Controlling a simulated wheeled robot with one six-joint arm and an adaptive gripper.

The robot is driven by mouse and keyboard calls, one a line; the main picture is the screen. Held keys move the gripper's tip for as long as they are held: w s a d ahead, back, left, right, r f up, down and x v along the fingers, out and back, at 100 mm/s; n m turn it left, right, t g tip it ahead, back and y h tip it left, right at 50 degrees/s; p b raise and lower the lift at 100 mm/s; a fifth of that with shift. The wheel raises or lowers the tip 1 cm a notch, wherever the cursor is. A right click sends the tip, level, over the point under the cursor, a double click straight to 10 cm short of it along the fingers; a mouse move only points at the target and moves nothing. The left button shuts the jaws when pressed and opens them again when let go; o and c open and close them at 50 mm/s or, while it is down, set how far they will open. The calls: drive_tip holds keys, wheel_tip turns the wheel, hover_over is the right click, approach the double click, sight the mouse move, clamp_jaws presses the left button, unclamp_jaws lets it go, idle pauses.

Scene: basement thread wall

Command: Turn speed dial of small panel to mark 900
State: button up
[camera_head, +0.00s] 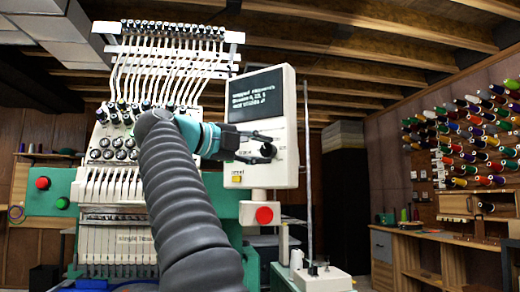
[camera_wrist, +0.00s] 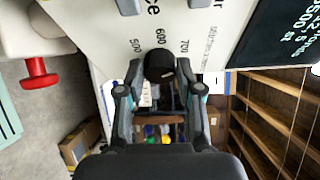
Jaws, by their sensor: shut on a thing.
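The small panel is a cream box (camera_head: 284,118) with a dark screen on the right of the embroidery machine; it also fills the top of the wrist view (camera_wrist: 110,45). Its black speed dial (camera_wrist: 160,65) sits between my fingertips, and shows partly in the head view (camera_head: 267,150). The dial's pointer cannot be made out. My gripper (camera_wrist: 161,76) is shut on the dial, fingers on both sides; it reaches the panel from the left in the head view (camera_head: 268,147).
A yellow button (camera_head: 237,179) is on the panel's lower left. A red mushroom button (camera_head: 264,215) sits just below the panel, near my arm. The machine's needle head (camera_head: 120,140) stands left. Thread spools (camera_head: 470,140) hang on the right wall.

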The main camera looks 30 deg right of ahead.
drive_tip(key=shift+r, duration=0.25)
drive_tip(key=o, duration=1.2)
drive_tip(key=shift+c, duration=0.2)
drive_tip(key=shift+f, duration=0.1)
drive_tip(key=shift+f, duration=0.1)
